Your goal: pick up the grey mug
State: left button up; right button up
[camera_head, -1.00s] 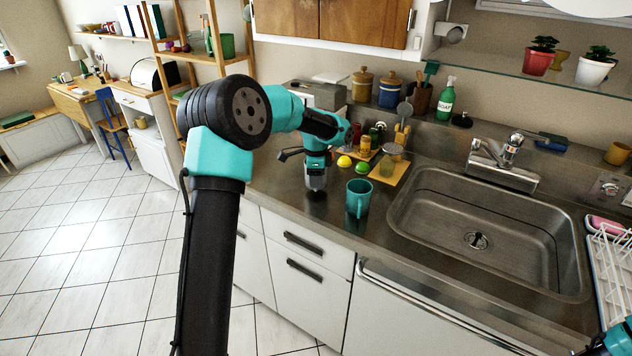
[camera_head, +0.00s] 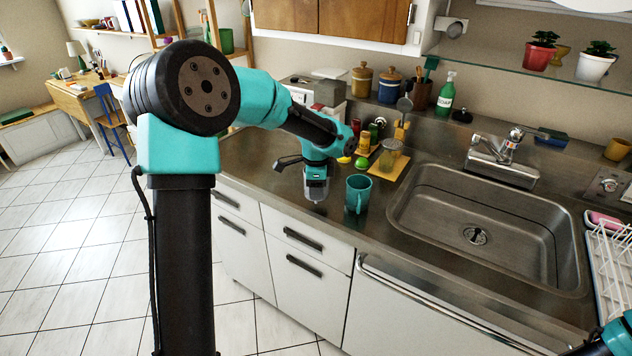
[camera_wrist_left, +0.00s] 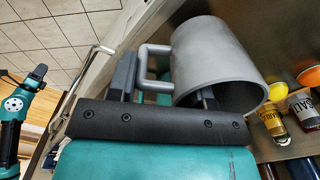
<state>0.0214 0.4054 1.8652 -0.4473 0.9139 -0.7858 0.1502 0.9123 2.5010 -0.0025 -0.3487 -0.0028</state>
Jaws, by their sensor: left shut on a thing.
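The grey mug (camera_wrist_left: 215,65) fills the middle of the left wrist view, tilted in the picture, its mouth facing lower right and its handle to the left. My left gripper (camera_wrist_left: 165,92) is shut on it at the handle side, with one dark finger outside and one showing inside the mouth. In the head view my left gripper (camera_head: 316,182) is over the counter, left of a teal mug (camera_head: 358,193). There I cannot clearly separate mug from gripper, nor tell its height above the counter. Only part of my right arm shows at the lower right corner; its fingers do not show.
The teal mug stands close to the right of my left gripper. The sink (camera_head: 480,225) lies to the right. The counter's front edge is near.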

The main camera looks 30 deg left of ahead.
pick_arm(q)
jog(key=s+d, duration=0.3)
jog(key=s, duration=0.2)
jog(key=shift+s+d+r, duration=0.15)
jog(key=shift+r, duration=0.15)
dwell(0.8)
